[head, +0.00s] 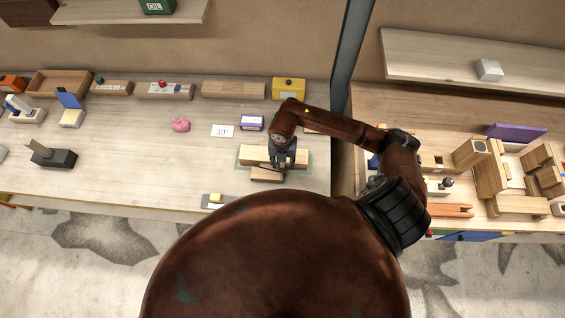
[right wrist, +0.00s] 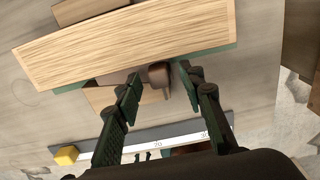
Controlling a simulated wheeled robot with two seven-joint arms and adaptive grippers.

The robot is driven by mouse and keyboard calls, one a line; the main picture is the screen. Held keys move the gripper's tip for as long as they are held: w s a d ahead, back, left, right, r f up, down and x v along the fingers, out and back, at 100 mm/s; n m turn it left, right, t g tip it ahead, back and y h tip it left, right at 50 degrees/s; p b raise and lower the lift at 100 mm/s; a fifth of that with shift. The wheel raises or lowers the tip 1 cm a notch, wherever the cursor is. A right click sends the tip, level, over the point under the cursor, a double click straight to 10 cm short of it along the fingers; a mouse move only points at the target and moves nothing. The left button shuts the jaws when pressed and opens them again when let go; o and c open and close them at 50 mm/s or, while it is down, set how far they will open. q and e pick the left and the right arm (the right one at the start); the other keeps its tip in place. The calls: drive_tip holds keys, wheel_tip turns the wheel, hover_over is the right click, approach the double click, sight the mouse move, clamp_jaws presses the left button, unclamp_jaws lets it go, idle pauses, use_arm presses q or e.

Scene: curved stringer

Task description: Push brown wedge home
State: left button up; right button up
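The light wooden curved stringer (head: 298,155) lies on a green-edged base (head: 238,160); it spans the upper right wrist view (right wrist: 140,45). A dark brown piece, probably the brown wedge (right wrist: 158,75), shows at the stringer's near edge, its rounded end toward me. How far it reaches under the stringer is hidden. A tan block (head: 267,175) lies just in front of the stringer and partly below the brown piece. My right gripper (head: 283,165) is over the stringer's near side. Its fingers (right wrist: 159,77) are apart on either side of the brown piece, with gaps visible. My left gripper is out of view.
A ruler-like strip (right wrist: 150,143) and a yellow cube (right wrist: 66,155) lie near the front edge. A pink pig (head: 181,125), a "30" card (head: 222,131) and a purple box (head: 251,123) stand behind to the left. The right bench holds several wooden blocks.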

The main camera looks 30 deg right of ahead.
wheel_tip(320, 180, up, 12)
idle(0.6)
drive_tip(key=shift+c, duration=0.6)
